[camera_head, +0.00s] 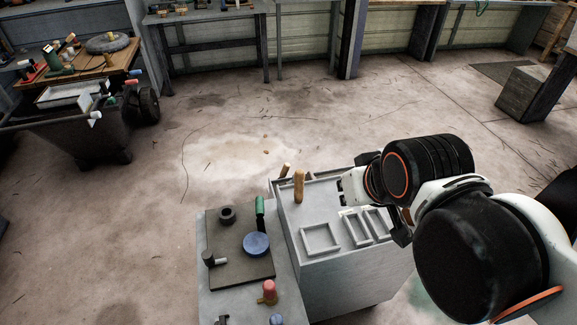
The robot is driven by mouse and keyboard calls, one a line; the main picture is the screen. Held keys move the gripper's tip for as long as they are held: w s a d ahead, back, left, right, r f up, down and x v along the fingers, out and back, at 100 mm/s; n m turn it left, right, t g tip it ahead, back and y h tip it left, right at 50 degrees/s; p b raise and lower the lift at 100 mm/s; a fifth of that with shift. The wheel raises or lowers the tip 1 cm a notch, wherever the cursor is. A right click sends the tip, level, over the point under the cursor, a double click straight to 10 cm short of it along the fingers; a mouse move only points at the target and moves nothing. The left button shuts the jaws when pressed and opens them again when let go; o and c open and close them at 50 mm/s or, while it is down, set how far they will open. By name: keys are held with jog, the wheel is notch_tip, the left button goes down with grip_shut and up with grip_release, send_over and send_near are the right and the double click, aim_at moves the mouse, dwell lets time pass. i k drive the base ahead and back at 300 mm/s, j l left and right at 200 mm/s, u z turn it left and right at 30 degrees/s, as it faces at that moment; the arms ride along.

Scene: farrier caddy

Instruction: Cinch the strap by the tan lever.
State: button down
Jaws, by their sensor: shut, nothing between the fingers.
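A tan upright handle (299,186), which looks like the tan lever, stands at the back left of the grey caddy top (318,212). A second, shorter tan peg (285,170) shows just behind it. I cannot make out the strap. My gripper (401,236) is mostly hidden by my own arm, at the right side of the caddy. Its dark part hangs near the caddy's right edge, apart from the tan handle. It is shut and empty.
Raised rectangular frames (320,239) sit on the caddy top. A lower grey surface at left holds a dark mat (228,268) with a blue round piece (256,243), a green handle (260,207) and a black ring (227,214). A red-topped knob (269,289) stands in front. Open floor lies behind.

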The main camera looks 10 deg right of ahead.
aim_at(285, 169)
jog(key=k+j+z, duration=0.1)
jog(key=j, duration=0.35)
jog(key=k+j+z, duration=0.15)
jog(key=j, duration=0.25)
jog(key=k+j+z, duration=0.1)
jog(key=k+j, duration=0.15)
jog(key=j, duration=0.15)
jog(key=k+j+z, duration=0.1)
jog(key=j, duration=0.3)
jog(key=j+z, duration=0.25)
jog(key=j, duration=0.35)
jog(key=j+z, duration=0.3)
jog(key=j, duration=0.3)
jog(key=k+j+z, duration=0.1)
jog(key=j+z, duration=0.15)
jog(key=j, duration=0.35)
jog(key=i+j+z, duration=0.25)
jog(key=i+j, duration=0.15)
jog(key=j, duration=0.25)
jog(key=i+j+z, duration=0.15)
jog(key=j, duration=0.2)
jog(key=i+j+z, duration=0.15)
jog(key=j, duration=0.2)
jog(key=i+j+z, duration=0.15)
jog(key=j, duration=0.2)
jog(key=i+j, duration=0.25)
jog(key=j, duration=0.15)
jog(key=i+j+u, duration=0.15)
jog(key=j, duration=0.25)
jog(key=i, duration=0.1)
